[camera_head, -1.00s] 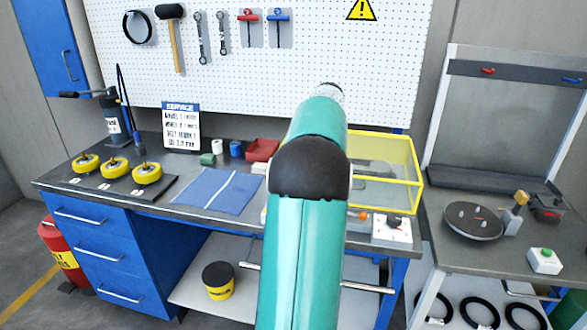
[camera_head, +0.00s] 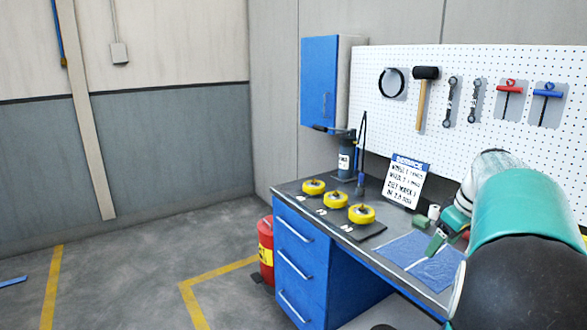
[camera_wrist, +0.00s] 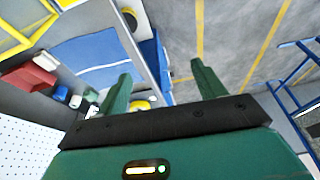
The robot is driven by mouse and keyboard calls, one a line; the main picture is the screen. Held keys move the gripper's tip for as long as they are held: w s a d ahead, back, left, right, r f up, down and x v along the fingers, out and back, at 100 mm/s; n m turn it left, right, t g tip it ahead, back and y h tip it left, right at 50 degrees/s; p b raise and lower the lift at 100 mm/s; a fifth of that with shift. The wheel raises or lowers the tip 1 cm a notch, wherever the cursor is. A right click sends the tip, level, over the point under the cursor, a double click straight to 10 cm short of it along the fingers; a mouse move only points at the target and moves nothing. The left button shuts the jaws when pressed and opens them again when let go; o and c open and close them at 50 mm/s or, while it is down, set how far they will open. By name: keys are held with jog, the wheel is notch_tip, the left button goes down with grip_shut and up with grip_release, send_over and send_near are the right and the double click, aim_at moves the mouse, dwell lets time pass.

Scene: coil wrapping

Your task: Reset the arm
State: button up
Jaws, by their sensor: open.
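My gripper (camera_wrist: 162,84) is open in the wrist view, with two green fingers spread apart and nothing between them. It hangs in the air near the workbench's front edge, with grey floor showing beyond. In the head view my teal and black arm fills the lower right. A green end part of the arm shows over the bench near the blue mat (camera_head: 418,262). The arm hides the bench's right side in the head view.
Yellow coils (camera_head: 335,200) stand on a dark plate on the workbench. A service sign (camera_head: 406,181) and a dark bottle-like jack (camera_head: 346,155) stand behind them. A red bin (camera_head: 267,248) is left of the blue drawers (camera_head: 300,262).

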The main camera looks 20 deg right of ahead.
jog(key=w+a, duration=0.2)
jog(key=a, duration=2.4)
jog(key=s+a+f+t, duration=0.1)
jog(key=s+a+f, duration=0.2)
jog(key=a, duration=0.4)
jog(key=s+a+f+m+t, duration=0.1)
jog(key=s+a+f, duration=0.1)
jog(key=s+a, duration=0.4)
jog(key=shift+s+a+f, duration=0.25)
jog(key=shift+a+f, duration=0.15)
jog(key=shift+a, duration=0.75)
jog(key=c, duration=0.7)
jog(key=shift+d, duration=0.15)
